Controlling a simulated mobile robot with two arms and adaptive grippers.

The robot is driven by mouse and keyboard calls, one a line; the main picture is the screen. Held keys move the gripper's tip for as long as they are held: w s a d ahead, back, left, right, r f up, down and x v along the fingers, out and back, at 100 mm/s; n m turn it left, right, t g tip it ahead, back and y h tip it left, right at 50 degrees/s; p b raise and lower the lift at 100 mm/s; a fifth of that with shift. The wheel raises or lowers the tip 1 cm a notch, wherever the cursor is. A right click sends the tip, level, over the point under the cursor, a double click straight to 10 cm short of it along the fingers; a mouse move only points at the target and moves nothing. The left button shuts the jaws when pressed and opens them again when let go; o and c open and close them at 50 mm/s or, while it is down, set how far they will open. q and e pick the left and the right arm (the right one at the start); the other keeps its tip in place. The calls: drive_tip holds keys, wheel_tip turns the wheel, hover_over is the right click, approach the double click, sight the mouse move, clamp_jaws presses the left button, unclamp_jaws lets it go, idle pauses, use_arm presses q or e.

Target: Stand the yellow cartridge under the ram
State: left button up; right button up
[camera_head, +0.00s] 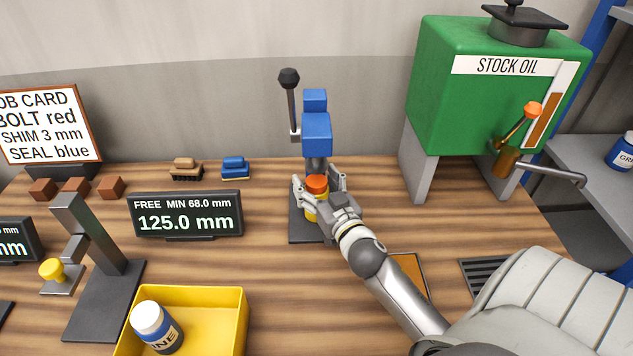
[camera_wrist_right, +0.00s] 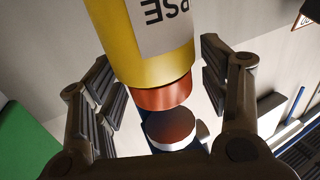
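The yellow cartridge (camera_head: 311,214) with an orange-red cap (camera_head: 317,184) stands upright on the dark base of the blue press (camera_head: 317,134), under its ram. In the right wrist view the cartridge (camera_wrist_right: 150,45) appears inverted. Its red cap (camera_wrist_right: 163,95) faces the round ram face (camera_wrist_right: 170,128), with a small gap between them. My right gripper (camera_head: 320,188) has its fingers spread on either side of the cartridge. A gap shows between it and one finger in the wrist view; contact on the other side is unclear. My left gripper is out of view.
The press lever (camera_head: 290,95) stands up at left. A green stock oil tank (camera_head: 485,105) is at right. A display reading 125.0 mm (camera_head: 187,214), a grey stand (camera_head: 95,260) and a yellow bin (camera_head: 210,310) holding a blue-and-white bottle (camera_head: 157,327) are at left.

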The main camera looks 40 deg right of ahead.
drive_tip(key=shift+r, duration=0.25)
drive_tip(key=s+a+b, duration=0.2)
drive_tip(key=s, duration=0.9)
drive_tip(key=shift+s+a+b, duration=0.2)
drive_tip(key=shift+s+b, duration=0.2)
drive_tip(key=shift+f, duration=0.15)
